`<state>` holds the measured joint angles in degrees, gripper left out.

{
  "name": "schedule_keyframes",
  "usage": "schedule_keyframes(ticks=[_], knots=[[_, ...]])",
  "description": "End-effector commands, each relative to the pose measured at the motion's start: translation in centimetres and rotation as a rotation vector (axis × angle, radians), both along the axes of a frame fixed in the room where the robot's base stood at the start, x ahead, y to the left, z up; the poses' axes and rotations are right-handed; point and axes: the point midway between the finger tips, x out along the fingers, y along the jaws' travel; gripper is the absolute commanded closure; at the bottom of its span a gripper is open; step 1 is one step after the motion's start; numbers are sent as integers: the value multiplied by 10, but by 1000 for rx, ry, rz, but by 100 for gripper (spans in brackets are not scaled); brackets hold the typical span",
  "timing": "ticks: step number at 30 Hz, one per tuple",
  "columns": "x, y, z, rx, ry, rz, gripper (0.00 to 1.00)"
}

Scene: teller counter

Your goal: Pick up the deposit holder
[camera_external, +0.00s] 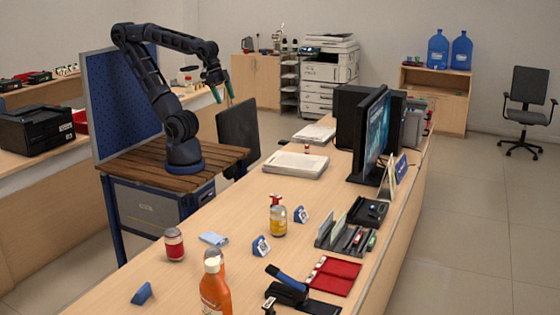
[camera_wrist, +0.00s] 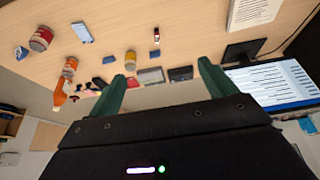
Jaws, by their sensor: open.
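A dark holder (camera_external: 331,236) with upright slips and small items in compartments stands on the long counter (camera_external: 240,250), left of the black desk device. It looks like the deposit holder, though no label shows. A grey box-like thing (camera_wrist: 150,76) between my fingers in the wrist view may be the same holder, but I cannot tell. My gripper (camera_external: 222,94) is open and empty, high in the air above the far left side of the counter. Its two green fingers also show in the wrist view (camera_wrist: 160,73), spread apart. Nothing on the counter touches them.
A monitor (camera_external: 374,135) stands behind the holder. A paper stack (camera_external: 295,165) lies farther back.

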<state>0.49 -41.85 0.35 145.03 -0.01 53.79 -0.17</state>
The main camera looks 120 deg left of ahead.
Motion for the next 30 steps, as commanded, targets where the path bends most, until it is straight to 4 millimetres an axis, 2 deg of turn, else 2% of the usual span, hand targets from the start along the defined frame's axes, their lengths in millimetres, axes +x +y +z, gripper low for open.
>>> schedule_keyframes(ticks=[8, 17, 23, 30], knots=[[61, -7, -16, -23, 11, -11, 16], [132, -18, -47, -42, 13, -15, 16], [176, -26, -76, -48, 16, -14, 16], [225, -37, -119, -51, 17, -13, 16]])
